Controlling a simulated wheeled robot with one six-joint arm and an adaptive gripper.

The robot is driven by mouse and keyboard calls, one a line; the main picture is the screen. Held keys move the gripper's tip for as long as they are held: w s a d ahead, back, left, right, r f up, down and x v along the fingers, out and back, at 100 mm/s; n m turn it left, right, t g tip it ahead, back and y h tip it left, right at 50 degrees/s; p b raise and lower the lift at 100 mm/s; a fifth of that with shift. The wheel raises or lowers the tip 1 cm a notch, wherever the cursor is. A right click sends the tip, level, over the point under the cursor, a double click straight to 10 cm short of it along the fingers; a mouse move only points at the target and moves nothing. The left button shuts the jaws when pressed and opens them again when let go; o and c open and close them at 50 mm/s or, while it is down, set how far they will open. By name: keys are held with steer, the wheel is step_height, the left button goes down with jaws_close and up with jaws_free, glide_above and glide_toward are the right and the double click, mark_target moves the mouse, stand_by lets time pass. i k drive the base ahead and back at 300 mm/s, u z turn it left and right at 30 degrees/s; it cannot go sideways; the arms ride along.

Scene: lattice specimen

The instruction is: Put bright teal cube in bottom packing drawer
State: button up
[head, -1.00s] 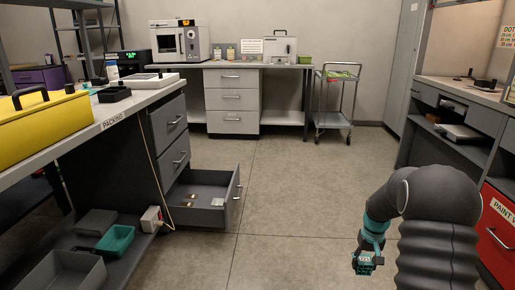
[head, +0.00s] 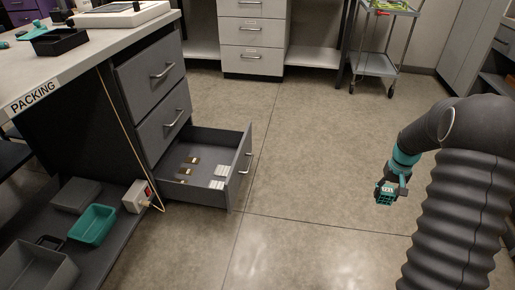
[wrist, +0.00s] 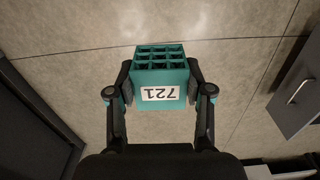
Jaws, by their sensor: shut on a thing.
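The bright teal cube (wrist: 162,78) has an open lattice top and a white label reading 721, upside down in the wrist view. My gripper (wrist: 160,80) is shut on it, one finger on each side. In the head view, my gripper (head: 388,187) holds the cube (head: 384,196) above the floor, well to the right of the drawer. The bottom packing drawer (head: 205,168) is pulled open under the packing bench. Several small brown items and a pale ribbed item lie inside it, with bare floor between them.
Two closed drawers (head: 160,95) sit above the open one. A teal bin (head: 93,224), grey bins and a white power box (head: 137,196) stand on the low shelf at left. A cart (head: 380,60) stands at the back. The floor between drawer and gripper is clear.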

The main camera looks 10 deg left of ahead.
mark_target(208, 163)
steer(key=i, duration=2.5)
steer(key=u, duration=2.65)
steer(key=i, duration=0.5)
steer(key=u, duration=0.05)
